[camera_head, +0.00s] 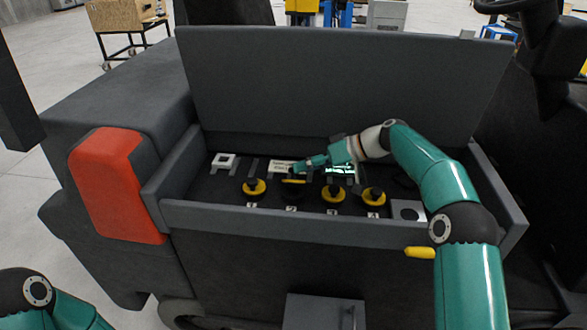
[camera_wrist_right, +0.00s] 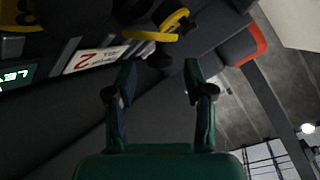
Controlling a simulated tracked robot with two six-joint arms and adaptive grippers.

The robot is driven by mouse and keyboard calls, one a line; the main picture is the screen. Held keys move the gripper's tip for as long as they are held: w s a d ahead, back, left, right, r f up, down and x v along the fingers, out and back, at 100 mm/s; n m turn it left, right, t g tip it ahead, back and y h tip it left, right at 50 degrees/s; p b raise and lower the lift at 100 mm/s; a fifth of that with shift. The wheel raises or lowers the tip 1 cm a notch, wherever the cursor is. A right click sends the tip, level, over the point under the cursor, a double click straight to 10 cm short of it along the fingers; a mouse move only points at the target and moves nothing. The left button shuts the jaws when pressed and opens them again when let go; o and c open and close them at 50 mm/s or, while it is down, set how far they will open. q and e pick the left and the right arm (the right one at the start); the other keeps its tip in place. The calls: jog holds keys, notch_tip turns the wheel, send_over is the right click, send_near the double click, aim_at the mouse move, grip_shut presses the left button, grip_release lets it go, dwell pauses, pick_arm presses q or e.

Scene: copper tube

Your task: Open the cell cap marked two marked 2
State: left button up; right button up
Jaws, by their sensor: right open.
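Several yellow-and-black cell caps sit in a row in the dark battery bay. Cap two (camera_head: 293,181) is second from the left in the head view. It shows as a thin yellow edge there, unlike the rounder caps beside it, and looks tilted up. In the right wrist view the yellow cap (camera_wrist_right: 172,22) is seen partly edge-on, just beyond the fingertips. A label with a red 2 (camera_wrist_right: 88,62) lies left of it. My right gripper (camera_wrist_right: 160,74) is open and empty, with its fingers apart near this cap. My left gripper is out of view.
The neighbouring caps (camera_head: 254,186), (camera_head: 333,192) and (camera_head: 374,195) are close by. The bay's front wall (camera_head: 300,222) and raised lid (camera_head: 320,85) bound the space. A lit green display (camera_wrist_right: 14,74) is near the label.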

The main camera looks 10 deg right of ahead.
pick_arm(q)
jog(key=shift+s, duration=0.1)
pick_arm(e)
jog(key=v, duration=0.9)
jog(key=shift+d, duration=0.2)
jog(key=shift+o, duration=0.3)
jog(key=shift+r, duration=0.15)
